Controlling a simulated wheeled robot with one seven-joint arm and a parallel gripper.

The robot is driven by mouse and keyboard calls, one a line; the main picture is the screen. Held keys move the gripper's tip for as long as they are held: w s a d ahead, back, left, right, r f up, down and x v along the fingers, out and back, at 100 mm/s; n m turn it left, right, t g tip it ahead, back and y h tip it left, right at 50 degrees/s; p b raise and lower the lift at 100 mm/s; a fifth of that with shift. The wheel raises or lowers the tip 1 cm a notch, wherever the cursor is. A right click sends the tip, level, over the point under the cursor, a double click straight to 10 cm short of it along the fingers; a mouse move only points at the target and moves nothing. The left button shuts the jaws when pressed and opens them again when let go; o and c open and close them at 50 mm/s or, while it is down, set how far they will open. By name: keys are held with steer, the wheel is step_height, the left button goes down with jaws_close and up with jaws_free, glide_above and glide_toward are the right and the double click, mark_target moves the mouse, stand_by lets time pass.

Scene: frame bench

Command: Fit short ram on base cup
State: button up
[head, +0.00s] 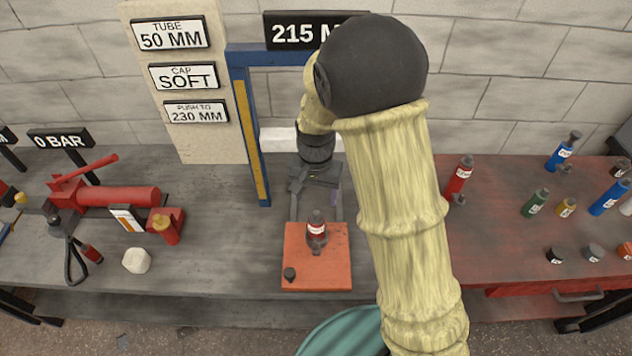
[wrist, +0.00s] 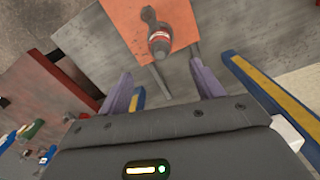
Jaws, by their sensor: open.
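A red ram with a white label and dark ends (head: 316,231) stands on an orange plate (head: 335,277) at the middle of the bench. It also shows in the wrist view (wrist: 159,42). What it stands in at its lower end is too small to tell. A small dark round piece (head: 289,274) sits at the plate's front left corner. My gripper (head: 316,208) is open and empty, above and behind the red ram. In the wrist view its two purple fingers (wrist: 163,82) are spread wide, with the ram beyond the gap between them. Which piece is the base cup is unclear.
A blue and yellow post frame (head: 247,130) with a 215 sign stands behind my gripper. A red pump (head: 118,196) and a pale lump (head: 136,260) are at left. Several coloured rams (head: 535,202) and small round caps (head: 555,255) stand on the red bench area at right.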

step_height(320, 180, up, 4)
steer(key=shift+d, duration=0.1)
stand_by(0.9)
steer(key=s+d+r+n+t, duration=0.2)
steer(key=s+d+r, duration=0.1)
steer(key=s+d, duration=0.9)
steer(key=shift+s+d+n+t, duration=0.15)
steer(key=shift+d+n+t, duration=0.2)
steer(key=shift+d, duration=0.45)
steer(key=shift+c, duration=0.3)
